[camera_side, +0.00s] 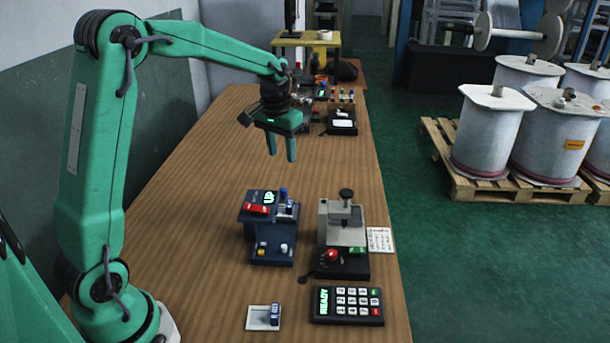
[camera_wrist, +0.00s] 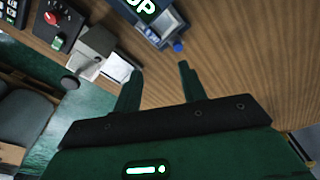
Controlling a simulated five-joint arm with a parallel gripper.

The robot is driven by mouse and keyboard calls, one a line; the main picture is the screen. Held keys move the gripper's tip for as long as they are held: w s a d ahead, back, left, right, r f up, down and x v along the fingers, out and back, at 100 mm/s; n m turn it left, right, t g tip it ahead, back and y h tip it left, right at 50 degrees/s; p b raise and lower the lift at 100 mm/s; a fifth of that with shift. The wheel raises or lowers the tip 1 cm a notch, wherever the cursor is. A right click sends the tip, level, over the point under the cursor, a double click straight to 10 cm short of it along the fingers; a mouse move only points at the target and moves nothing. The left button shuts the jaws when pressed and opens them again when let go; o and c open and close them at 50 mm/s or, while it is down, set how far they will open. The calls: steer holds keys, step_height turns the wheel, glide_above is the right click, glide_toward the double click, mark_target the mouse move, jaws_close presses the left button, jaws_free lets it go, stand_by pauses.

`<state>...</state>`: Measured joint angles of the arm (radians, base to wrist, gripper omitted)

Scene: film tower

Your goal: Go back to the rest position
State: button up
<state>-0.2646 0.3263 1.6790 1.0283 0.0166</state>
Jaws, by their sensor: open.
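My gripper (camera_side: 281,157) hangs from my green arm above the wooden table (camera_side: 190,150), fingers pointing down. It is open, with nothing between its two fingers. It also shows in the wrist view (camera_wrist: 158,72), its two green fingers apart over bare wood and the table edge. In the side view it is above and behind a dark blue device (camera_side: 268,228) with a lit "UP" display and a red switch. Part of that device shows at the top of the wrist view (camera_wrist: 155,20).
A grey press-like device (camera_side: 345,228) with a red button, a keypad reading READY (camera_side: 347,305) and a small white tray (camera_side: 263,317) stand near the front. More devices (camera_side: 341,120) stand farther back. White drums (camera_side: 487,145) on a pallet stand right of the table. Mid-table is clear.

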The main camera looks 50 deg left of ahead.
steer(key=s+d+r+m+t, duration=0.1)
steer(key=s+d+r+t, duration=0.1)
steer(key=s+d+r, duration=0.65)
steer(key=s+d+f+m+t, duration=0.1)
steer(key=s+d, duration=0.1)
steer(key=s, duration=0.5)
steer(key=s+d+f+t, duration=0.1)
steer(key=s+d, duration=0.1)
steer(key=s, duration=0.6)
steer(key=shift+s+m, duration=0.15)
steer(key=shift+m, duration=0.25)
